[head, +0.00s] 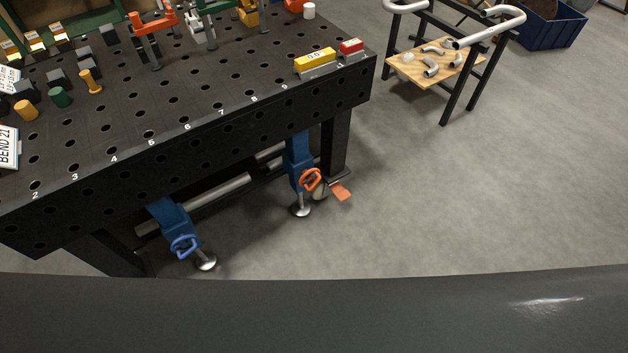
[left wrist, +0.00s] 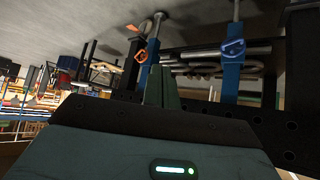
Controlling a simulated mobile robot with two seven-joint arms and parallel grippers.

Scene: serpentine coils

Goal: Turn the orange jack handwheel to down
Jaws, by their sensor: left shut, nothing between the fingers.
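The orange handwheel (head: 311,180) sits on a blue jack (head: 297,155) under the near side of the black table, by its right leg. In the left wrist view, which looks upside down, the orange handwheel (left wrist: 140,56) also shows on its blue jack. My left gripper (left wrist: 160,72) is shut and empty. Its fingertips appear just below and right of the orange handwheel in that view, with no clear contact. A second jack with a blue handwheel (head: 184,246) stands further left; its wheel also shows in the left wrist view (left wrist: 233,47). My right gripper is not in view.
The black perforated table (head: 190,130) has several clamps and blocks on top. An orange pedal (head: 341,191) lies near the floor beside the orange wheel. A grey pipe (head: 205,202) runs below the table. The floor (head: 450,200) to the right is clear.

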